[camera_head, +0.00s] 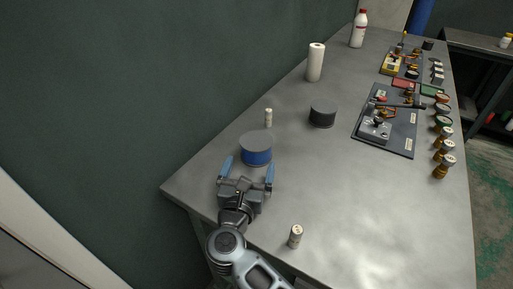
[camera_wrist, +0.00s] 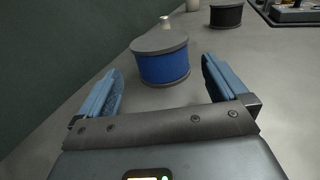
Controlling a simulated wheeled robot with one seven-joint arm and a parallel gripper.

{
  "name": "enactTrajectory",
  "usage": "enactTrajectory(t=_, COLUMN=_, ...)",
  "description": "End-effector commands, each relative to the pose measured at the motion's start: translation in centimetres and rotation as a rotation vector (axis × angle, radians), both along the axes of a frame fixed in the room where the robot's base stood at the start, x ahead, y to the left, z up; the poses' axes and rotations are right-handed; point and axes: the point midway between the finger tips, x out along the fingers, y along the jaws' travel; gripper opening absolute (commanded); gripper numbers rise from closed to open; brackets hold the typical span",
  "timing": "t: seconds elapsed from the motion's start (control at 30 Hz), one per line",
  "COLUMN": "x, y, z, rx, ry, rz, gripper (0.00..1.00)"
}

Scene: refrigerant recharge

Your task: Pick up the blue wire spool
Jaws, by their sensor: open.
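The blue wire spool (camera_head: 256,155) stands upright on the grey table near its left end, with grey flanges on top and bottom. It also shows in the wrist view (camera_wrist: 164,68), ahead of the fingers and roughly between their lines. My gripper (camera_head: 247,168) is open, its two blue fingers spread apart and pointing toward the spool. In the wrist view my gripper (camera_wrist: 163,82) is empty, with the spool just beyond the fingertips. No finger clearly touches the spool. The spool's lower front is visible in the wrist view.
A small bottle (camera_head: 268,118) stands behind the spool, and a black spool (camera_head: 322,115) to its right. Another small bottle (camera_head: 295,236) stands near the front edge. The wall (camera_head: 120,90) borders the table's left side.

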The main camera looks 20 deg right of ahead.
Motion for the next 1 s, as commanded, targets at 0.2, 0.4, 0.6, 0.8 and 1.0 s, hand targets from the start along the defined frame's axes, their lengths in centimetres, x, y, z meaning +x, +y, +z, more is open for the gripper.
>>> enactTrajectory(t=0.2, x=1.3, y=-0.9, z=0.3, rx=-0.001, ry=-0.002, rz=-0.002, gripper=1.0)
enactTrajectory(t=0.4, x=3.7, y=-2.5, z=0.4, rx=-0.001, ry=-0.002, rz=-0.003, gripper=1.0)
enactTrajectory(t=0.6, x=5.8, y=-3.9, z=0.3, rx=-0.001, ry=-0.002, rz=-0.002, gripper=1.0)
enactTrajectory(t=0.8, x=6.3, y=-4.2, z=0.2, rx=-0.001, ry=0.0, rz=0.001, gripper=1.0)
enactTrajectory(t=1.0, x=6.3, y=-4.1, z=0.2, rx=-0.002, ry=-0.001, rz=0.001, gripper=0.92)
